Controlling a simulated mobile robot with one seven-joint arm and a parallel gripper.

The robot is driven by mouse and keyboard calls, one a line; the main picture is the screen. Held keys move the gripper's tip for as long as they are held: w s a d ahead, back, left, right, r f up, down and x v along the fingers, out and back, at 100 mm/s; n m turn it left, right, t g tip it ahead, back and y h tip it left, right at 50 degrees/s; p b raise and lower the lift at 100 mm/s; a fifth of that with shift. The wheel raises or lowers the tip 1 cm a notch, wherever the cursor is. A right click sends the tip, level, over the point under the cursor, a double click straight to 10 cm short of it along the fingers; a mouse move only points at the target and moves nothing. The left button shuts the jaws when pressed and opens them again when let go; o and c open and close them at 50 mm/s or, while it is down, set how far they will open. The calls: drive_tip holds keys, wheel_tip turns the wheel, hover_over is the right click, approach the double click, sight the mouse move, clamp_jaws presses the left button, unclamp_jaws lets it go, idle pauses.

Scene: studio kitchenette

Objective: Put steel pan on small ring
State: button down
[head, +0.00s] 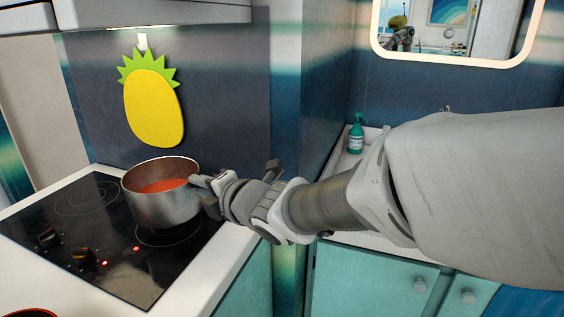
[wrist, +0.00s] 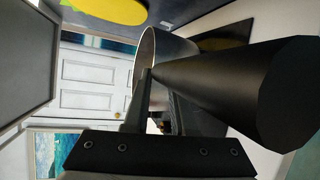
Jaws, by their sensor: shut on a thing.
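The steel pan (head: 160,205) holds something red and is upright over the right part of the black hob (head: 120,280). It also shows in the wrist view (wrist: 176,47). My gripper (head: 206,188) is shut on its black handle (wrist: 235,85) at the pan's right side; the handle hides part of the fingers in the wrist view. One ring (head: 168,235) shows partly from under the pan's near side. Another ring (head: 85,198) lies bare at the back left. I cannot tell whether the pan touches the glass.
Knobs (head: 82,256) and red lights are on the hob's front part. A yellow pineapple board (head: 154,108) hangs on the wall behind. White counter (head: 225,255) borders the hob on the right. A green bottle (head: 356,136) stands by the sink. A red-rimmed object (head: 32,313) shows at the bottom left.

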sight(194, 202)
drive_tip(key=shift+a, duration=0.5)
drive_tip(key=shift+f+b, duration=0.85)
drive_tip(key=shift+f, duration=1.25)
drive_tip(key=c, duration=1.1)
unclamp_jaws()
drive_tip(key=shift+d+f, duration=0.1)
drive_tip(key=shift+f, duration=0.1)
drive_tip(key=o, duration=0.4)
drive_tip(key=shift+c, duration=0.2)
drive_tip(key=shift+r, duration=0.15)
